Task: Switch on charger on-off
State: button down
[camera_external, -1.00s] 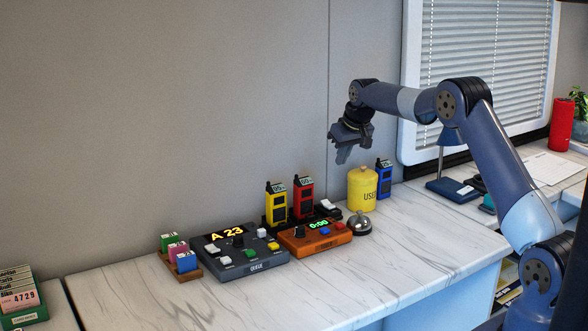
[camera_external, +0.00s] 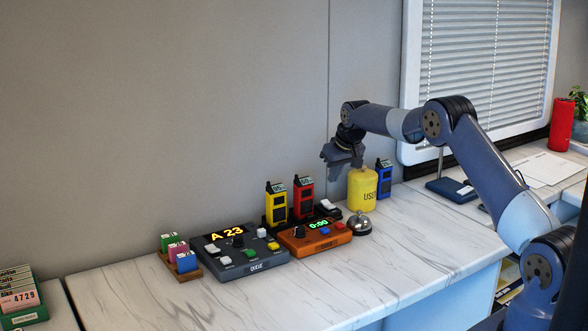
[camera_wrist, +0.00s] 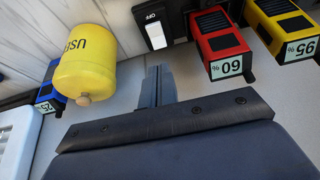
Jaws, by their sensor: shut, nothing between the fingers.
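The charger is a dark base (camera_external: 314,215) behind the orange timer box, holding a yellow radio (camera_external: 276,203) and a red radio (camera_external: 303,198). Its white on-off rocker switch (camera_external: 328,204) is at its right end. In the wrist view the switch (camera_wrist: 155,34) sits in a black housing with an OFF label, near the top centre. My gripper (camera_external: 334,174) is shut and empty, above and slightly right of the switch. In the wrist view its fingertips (camera_wrist: 158,71) point towards the switch, apart from it.
A yellow can marked USED (camera_external: 362,190) stands just right of my gripper, with a blue radio (camera_external: 384,180) beyond. A silver bell (camera_external: 360,224), an orange timer box (camera_external: 314,240) and a grey queue box (camera_external: 240,252) stand in front. The wall is close behind.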

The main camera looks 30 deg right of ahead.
aim_at(329, 206)
jog(key=p+x, duration=0.1)
jog(key=x, duration=0.6)
jog(key=shift+f, duration=0.4)
jog(key=shift+w+f+b, duration=0.2)
jog(key=shift+f+b, duration=0.35)
jog(key=shift+b, duration=0.1)
jog(key=shift+s+r+p, duration=0.1)
jog(key=shift+r+p, duration=0.2)
jog(key=shift+p, duration=0.05)
jog(key=shift+s+f, duration=0.1)
jog(key=shift+s, duration=0.05)
jog(key=shift+s+b, duration=0.5)
jog(key=shift+s, duration=0.2)
